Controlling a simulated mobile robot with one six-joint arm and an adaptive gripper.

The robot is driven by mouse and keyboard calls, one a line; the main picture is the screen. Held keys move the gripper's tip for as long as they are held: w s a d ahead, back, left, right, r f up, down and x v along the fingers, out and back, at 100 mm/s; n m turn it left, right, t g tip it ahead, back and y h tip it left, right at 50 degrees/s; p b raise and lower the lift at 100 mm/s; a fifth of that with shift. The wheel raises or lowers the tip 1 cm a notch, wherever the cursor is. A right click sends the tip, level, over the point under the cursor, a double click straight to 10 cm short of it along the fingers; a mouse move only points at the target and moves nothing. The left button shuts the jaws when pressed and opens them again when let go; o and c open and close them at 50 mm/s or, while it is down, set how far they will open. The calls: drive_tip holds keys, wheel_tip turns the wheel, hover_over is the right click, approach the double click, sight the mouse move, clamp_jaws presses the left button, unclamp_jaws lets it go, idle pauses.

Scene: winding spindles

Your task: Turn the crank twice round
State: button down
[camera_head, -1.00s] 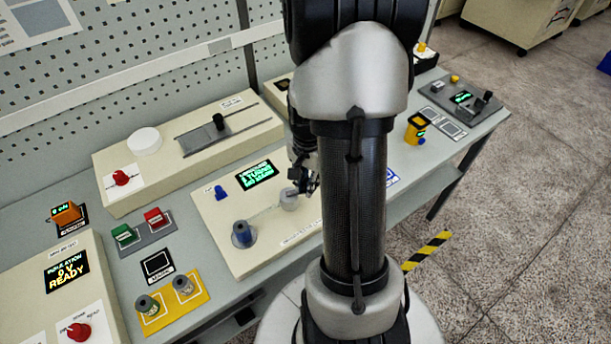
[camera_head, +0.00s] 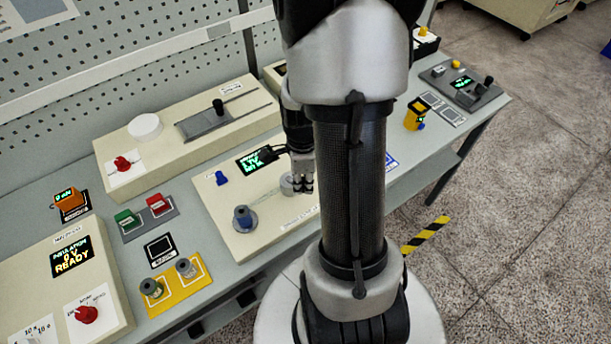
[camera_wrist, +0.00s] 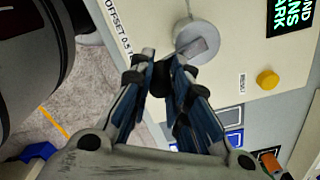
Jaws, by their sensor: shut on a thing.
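The crank has a round grey hub (camera_wrist: 196,42) with a paler flat arm, at the top of the wrist view. Its dark handle knob (camera_wrist: 162,78) sits between my fingertips, and they mostly hide it. My gripper (camera_wrist: 164,66) is shut on this knob. In the head view the grey hub (camera_head: 287,185) stands on a cream winding panel (camera_head: 268,222), and my gripper (camera_head: 301,184) is at its right edge. A blue-grey spindle (camera_head: 243,219) stands to the left on the same panel. A green-lettered display (camera_head: 252,161) is behind, partly covered by my arm.
A blue knob (camera_head: 222,178) is on the panel's left. Behind stands a cream box with a slider (camera_head: 218,106) and red knob (camera_head: 122,163). A yellow tray (camera_head: 175,288) with two spools lies in front left. A yellow button (camera_wrist: 267,79) is beside the crank.

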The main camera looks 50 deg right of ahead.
drive_tip(key=shift+a+m, duration=0.35)
drive_tip(key=shift+m, duration=0.35)
drive_tip(key=shift+a+m, duration=0.3)
drive_tip(key=shift+m, duration=0.4)
drive_tip(key=c, duration=1.5)
unclamp_jaws()
drive_tip(key=shift+w+r, duration=0.1)
drive_tip(key=shift+r, duration=0.4)
wheel_tip(320, 180, up, 11)
